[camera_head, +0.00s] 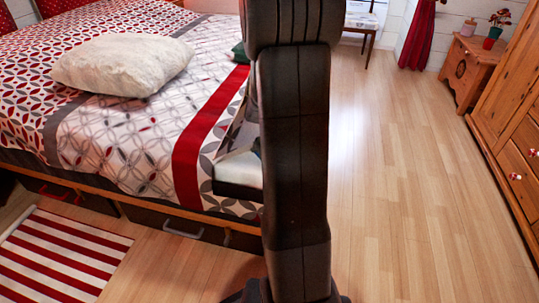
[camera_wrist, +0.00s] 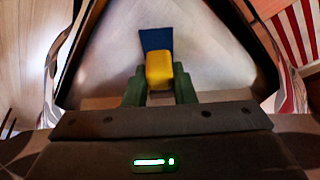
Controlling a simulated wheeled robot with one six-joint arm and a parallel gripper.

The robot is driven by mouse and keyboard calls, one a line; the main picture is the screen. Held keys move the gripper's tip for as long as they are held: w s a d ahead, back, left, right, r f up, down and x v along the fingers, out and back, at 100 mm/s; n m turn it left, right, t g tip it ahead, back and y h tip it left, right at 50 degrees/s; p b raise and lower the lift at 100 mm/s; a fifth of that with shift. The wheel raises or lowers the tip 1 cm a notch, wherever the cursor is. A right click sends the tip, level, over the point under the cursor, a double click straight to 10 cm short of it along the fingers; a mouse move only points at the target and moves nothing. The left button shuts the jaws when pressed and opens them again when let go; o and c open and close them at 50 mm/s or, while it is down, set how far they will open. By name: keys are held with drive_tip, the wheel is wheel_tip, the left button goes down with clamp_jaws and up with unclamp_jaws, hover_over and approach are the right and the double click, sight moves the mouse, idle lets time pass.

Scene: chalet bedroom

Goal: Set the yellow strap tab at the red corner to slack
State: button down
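In the wrist view the yellow strap tab (camera_wrist: 159,70) sits between the two green fingers of my gripper (camera_wrist: 160,88). The fingers meet its sides with no gap showing, so my gripper looks shut on it. A blue patch (camera_wrist: 156,38) lies just beyond the tab on a pale surface. No red corner can be made out there. In the head view my arm hides my gripper and the tab. Part of a dark-edged, pale-topped case (camera_head: 238,172) shows at the bed's edge beside my arm.
The bed (camera_head: 110,140) with a white pillow (camera_head: 122,64) fills the left. A red-striped rug (camera_head: 62,255) lies in front of it. Open wooden floor (camera_head: 410,170) runs right of my arm, up to a wooden dresser (camera_head: 510,120). A chair (camera_head: 362,22) stands at the back.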

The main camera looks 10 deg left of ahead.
drive_tip(key=shift+w+a, duration=0.95)
drive_tip(key=shift+w, duration=0.05)
drive_tip(key=c, duration=1.2)
unclamp_jaws()
drive_tip(key=p+v, duration=0.5)
drive_tip(key=v, duration=0.8)
drive_tip(key=shift+r, duration=0.4)
drive_tip(key=shift+d, duration=0.1)
